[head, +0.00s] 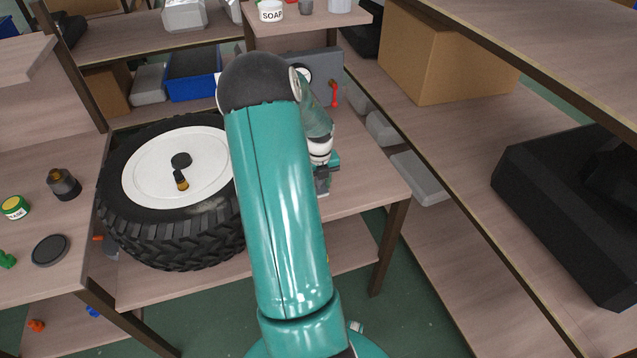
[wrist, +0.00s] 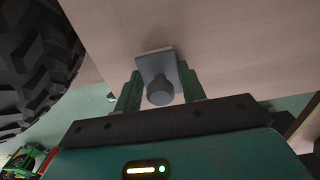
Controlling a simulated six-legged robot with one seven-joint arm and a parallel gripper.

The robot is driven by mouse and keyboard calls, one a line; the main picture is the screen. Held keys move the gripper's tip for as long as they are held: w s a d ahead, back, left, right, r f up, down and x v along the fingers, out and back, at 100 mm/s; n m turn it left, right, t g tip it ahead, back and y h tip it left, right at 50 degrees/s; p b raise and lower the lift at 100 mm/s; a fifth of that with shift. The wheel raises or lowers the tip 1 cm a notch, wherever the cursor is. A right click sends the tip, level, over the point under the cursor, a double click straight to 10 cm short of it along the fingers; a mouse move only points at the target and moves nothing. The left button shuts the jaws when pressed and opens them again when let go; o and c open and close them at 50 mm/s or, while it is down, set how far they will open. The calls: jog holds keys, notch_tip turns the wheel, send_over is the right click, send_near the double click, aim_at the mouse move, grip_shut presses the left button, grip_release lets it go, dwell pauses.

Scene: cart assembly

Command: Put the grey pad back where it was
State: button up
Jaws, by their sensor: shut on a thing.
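In the wrist view, the grey pad (wrist: 158,74) is a small square plate with a round knob. My gripper (wrist: 158,92) has its two green fingers shut on it, one on each side. A pale edge shows along the pad's far side. The wooden table (wrist: 215,45) lies behind the pad; I cannot tell whether they touch. In the head view, my gripper (head: 322,180) is over the table's right part (head: 370,185), partly hidden by my arm. A small grey piece shows at its tip.
A large tyre with a white hub (head: 150,165) lies on the table to the left. A grey panel with a red handle (head: 333,92) stands at the back. A side table (head: 30,160) holds jars and a dark lid (head: 50,250). Shelving with a cardboard box (head: 445,60) is right.

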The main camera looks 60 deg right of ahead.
jog(key=shift+f, duration=0.15)
jog(key=o, duration=0.9)
jog(key=shift+o, duration=0.2)
